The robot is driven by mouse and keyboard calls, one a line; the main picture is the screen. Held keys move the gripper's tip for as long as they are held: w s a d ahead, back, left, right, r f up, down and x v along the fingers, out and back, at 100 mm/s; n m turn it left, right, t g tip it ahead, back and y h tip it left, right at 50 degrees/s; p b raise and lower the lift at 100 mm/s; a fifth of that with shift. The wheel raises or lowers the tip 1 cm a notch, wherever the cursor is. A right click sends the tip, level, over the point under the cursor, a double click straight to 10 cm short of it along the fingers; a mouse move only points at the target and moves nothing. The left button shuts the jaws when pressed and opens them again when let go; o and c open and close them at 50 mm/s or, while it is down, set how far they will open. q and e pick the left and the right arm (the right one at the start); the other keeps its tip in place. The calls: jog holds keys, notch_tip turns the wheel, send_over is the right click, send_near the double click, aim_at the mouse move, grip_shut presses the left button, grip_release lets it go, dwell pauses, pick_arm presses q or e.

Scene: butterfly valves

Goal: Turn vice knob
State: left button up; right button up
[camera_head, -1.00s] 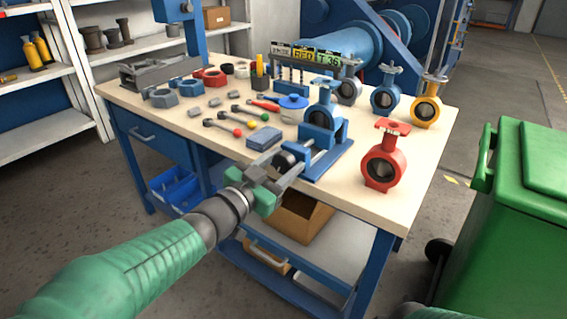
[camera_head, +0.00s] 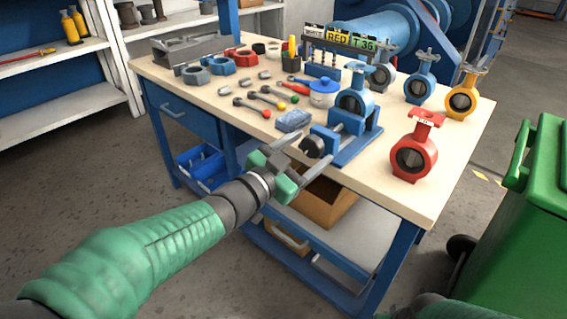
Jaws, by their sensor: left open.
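A blue vice (camera_head: 357,146) sits at the front edge of the workbench, with a blue butterfly valve (camera_head: 353,103) standing in it. The vice's dark round knob (camera_head: 312,147) faces the bench's front left side. My left gripper (camera_head: 306,156) is open, with its fingers reaching toward the knob. One finger shows above the knob's left side and the other below it. I cannot tell whether they touch the knob. My right gripper is not visible; only a bit of my right arm shows at the bottom edge.
Red (camera_head: 414,154), blue (camera_head: 420,86) and yellow (camera_head: 463,97) valves stand on the bench's right side. A blue sponge-like block (camera_head: 293,121) lies left of the vice. A cardboard box (camera_head: 322,203) is on the shelf below. A green bin (camera_head: 520,230) stands at right.

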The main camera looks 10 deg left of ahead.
pick_arm(q)
jog(key=p+v, duration=0.2)
jog(key=v, duration=1.3)
jog(key=shift+s, duration=0.15)
